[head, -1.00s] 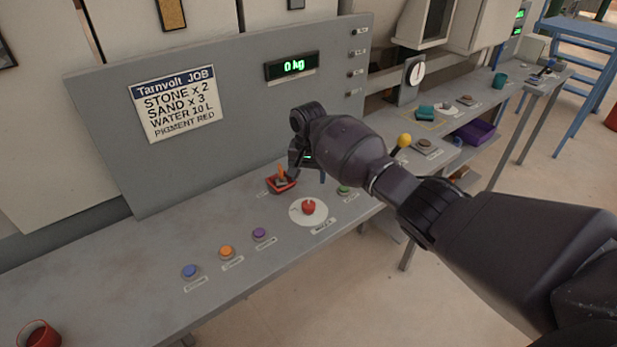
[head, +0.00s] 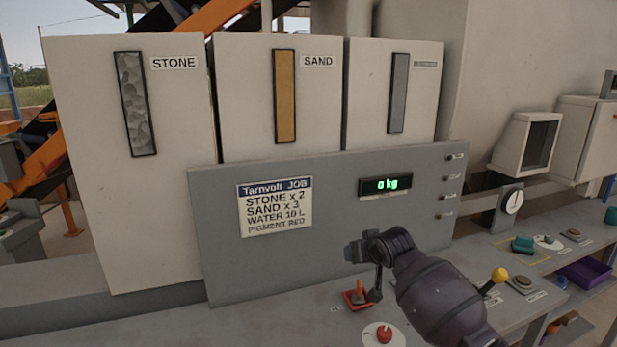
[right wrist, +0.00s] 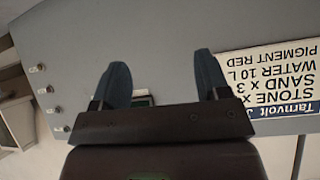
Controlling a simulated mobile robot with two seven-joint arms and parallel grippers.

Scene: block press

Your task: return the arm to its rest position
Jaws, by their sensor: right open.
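My right arm comes in from the lower right in the head view, with its wrist over the bench. My right gripper (right wrist: 162,85) is open in the right wrist view, its two dark fingers apart with nothing between them. It faces the grey panel (right wrist: 170,30). In the head view the gripper end (head: 370,265) is near the orange-red lever (head: 358,296); I cannot tell whether they touch. My left gripper is not in view.
The job board (head: 275,207) and the display (head: 385,186) reading 0 kg are on the panel. A red knob (head: 384,334) sits near the lever. A yellow-topped lever (head: 499,275) and purple tray (head: 586,275) are to the right.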

